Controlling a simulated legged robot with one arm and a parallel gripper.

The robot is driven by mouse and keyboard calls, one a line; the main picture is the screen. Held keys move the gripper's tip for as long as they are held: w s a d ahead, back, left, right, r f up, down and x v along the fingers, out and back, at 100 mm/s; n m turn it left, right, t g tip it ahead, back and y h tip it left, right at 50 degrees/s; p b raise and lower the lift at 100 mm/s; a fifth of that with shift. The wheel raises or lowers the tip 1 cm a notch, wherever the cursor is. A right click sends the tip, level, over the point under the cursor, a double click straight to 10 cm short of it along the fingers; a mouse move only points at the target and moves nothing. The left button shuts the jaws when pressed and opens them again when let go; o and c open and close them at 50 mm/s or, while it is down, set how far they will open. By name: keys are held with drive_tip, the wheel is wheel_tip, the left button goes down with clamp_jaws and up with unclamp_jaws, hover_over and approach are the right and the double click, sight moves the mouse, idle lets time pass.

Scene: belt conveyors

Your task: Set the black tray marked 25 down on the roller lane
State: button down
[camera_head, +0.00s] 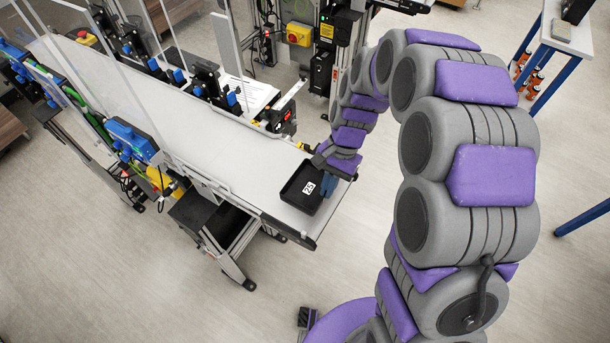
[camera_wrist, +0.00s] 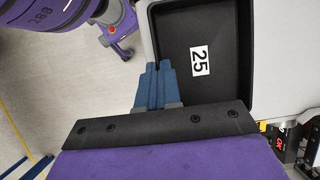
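The black tray (camera_head: 298,194) with a white label reading 25 is at the near end of the white belt conveyor (camera_head: 190,125) in the head view. I cannot tell whether it rests on the belt or hangs just above it. In the wrist view the tray (camera_wrist: 225,70) fills the upper middle, empty and open side up. My gripper's blue fingers (camera_wrist: 158,68) are close together on either side of the tray's wall, near one corner. The gripper also shows in the head view (camera_head: 327,185), at the tray's right side. No lane with visible rollers can be made out.
Blue-capped sensors (camera_head: 130,135) and clear panels line the conveyor's left side. Dark devices (camera_head: 205,80) line its far side. A blue-legged table (camera_head: 565,40) stands at the upper right. The floor in front of the conveyor is clear.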

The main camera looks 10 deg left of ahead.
sight(307, 175)
drive_tip(key=w+a, duration=0.1)
drive_tip(key=a, duration=0.1)
drive_tip(key=w+a, duration=0.3)
drive_tip(key=a, duration=0.1)
drive_tip(key=shift+w+a+f, duration=0.15)
drive_tip(key=shift+a+f, duration=0.05)
drive_tip(key=shift+f, duration=0.2)
drive_tip(key=shift+w+a+f, duration=0.1)
drive_tip(key=shift+f, duration=0.05)
drive_tip(key=f, duration=0.1)
drive_tip(key=f+b, duration=0.1)
drive_tip(key=f, duration=0.1)
drive_tip(key=shift+d+f, duration=0.1)
drive_tip(key=shift+d, duration=0.2)
drive_tip(key=shift+a, duration=0.1)
drive_tip(key=c, duration=1.8)
unclamp_jaws()
drive_tip(key=shift+f, duration=0.1)
drive_tip(key=o, duration=0.4)
drive_tip(key=shift+o, duration=0.3)
